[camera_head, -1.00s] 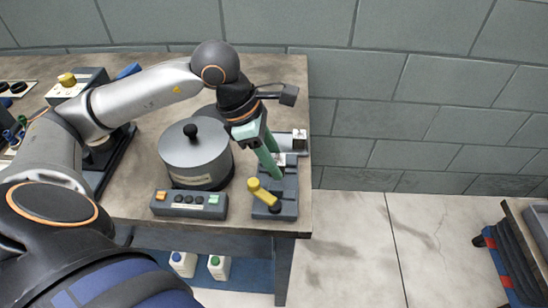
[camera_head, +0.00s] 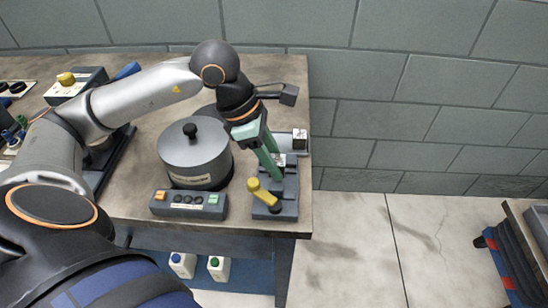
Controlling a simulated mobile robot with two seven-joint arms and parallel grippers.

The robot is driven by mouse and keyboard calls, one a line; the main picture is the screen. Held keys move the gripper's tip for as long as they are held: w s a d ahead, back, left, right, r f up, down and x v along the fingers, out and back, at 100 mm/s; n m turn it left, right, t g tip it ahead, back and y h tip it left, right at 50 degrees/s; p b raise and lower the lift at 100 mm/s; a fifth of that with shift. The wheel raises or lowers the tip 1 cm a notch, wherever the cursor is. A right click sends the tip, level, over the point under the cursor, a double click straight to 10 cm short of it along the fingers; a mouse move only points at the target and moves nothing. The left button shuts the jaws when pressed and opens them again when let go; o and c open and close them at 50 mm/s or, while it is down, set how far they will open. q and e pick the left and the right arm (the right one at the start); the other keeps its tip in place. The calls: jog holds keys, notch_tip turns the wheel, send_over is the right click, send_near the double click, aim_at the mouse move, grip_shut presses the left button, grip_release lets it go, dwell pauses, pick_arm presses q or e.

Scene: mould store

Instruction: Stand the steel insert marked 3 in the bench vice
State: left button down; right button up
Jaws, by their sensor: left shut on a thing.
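The bench vice (camera_head: 287,195) is dark grey with a yellow handle (camera_head: 262,190) and sits at the right front of the bench. My left gripper (camera_head: 276,168) has green fingers and points down at the vice jaws. It is shut on a small light steel insert (camera_head: 281,159), which shows only in part between the fingers and the vice. Its mark cannot be read, and I cannot tell whether it touches the jaws. My right gripper is not in view.
A grey lidded drum (camera_head: 195,160) stands left of the vice, with a button box (camera_head: 188,204) in front. The bench (camera_head: 140,200) ends just right of the vice. White bottles (camera_head: 220,268) stand below. Another bench (camera_head: 525,235) is at far right, with open floor between.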

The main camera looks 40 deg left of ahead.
pick_arm(q)
jog(key=shift+f+b, duration=0.3)
jog(key=shift+b, duration=0.05)
jog(key=shift+r, duration=0.25)
dwell(0.5)
dwell(0.7)
jog(key=shift+f+b, duration=0.3)
jog(key=shift+b, duration=0.2)
jog(key=shift+r, duration=0.3)
dwell(0.3)
jog(key=shift+f+b, duration=0.3)
jog(key=shift+b, duration=0.1)
dwell(0.8)
jog(key=shift+r, duration=0.3)
dwell(0.9)
